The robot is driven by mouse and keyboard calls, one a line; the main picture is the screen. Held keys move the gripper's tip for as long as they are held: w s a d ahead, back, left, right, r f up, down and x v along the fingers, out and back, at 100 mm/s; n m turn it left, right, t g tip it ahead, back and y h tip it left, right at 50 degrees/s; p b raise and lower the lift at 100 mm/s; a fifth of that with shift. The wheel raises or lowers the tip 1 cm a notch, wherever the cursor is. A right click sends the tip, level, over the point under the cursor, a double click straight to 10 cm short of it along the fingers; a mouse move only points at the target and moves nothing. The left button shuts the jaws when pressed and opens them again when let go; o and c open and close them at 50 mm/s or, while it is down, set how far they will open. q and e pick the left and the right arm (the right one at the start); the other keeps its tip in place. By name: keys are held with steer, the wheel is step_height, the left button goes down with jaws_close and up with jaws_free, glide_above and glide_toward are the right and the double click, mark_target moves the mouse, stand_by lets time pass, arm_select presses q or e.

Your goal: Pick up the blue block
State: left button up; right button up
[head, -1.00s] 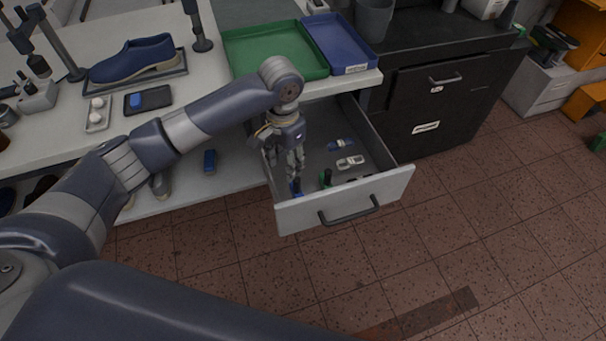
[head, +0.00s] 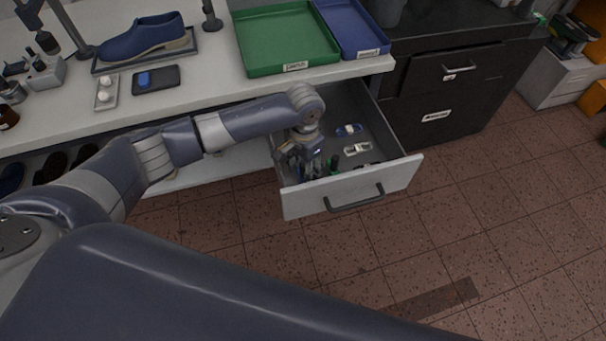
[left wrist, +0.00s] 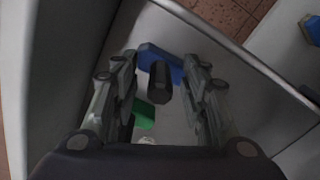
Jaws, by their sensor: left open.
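A blue object (left wrist: 147,53), seemingly a block, lies in the open drawer (head: 398,176) near its front panel. In the left wrist view it is beyond and between the fingertips, partly covered by a dark cylinder (left wrist: 158,88). My left gripper (head: 309,172) reaches down into the drawer's front left part; it also shows in the left wrist view (left wrist: 161,62), open, with nothing clearly held. I cannot tell whether the fingers touch the blue object. Another blue block (left wrist: 312,28) shows at the wrist view's edge, outside the drawer. My right gripper is not in view.
A green item (head: 333,163) stands close beside my gripper. A blue-and-white item (head: 348,129) and a pale one (head: 357,149) lie farther back in the drawer. A green tray (head: 290,40) and a blue tray (head: 352,28) are on the worktop above.

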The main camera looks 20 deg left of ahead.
arm_select(q)
steer(key=shift+f, duration=0.15)
steer(key=shift+c, duration=0.6)
jaws_close()
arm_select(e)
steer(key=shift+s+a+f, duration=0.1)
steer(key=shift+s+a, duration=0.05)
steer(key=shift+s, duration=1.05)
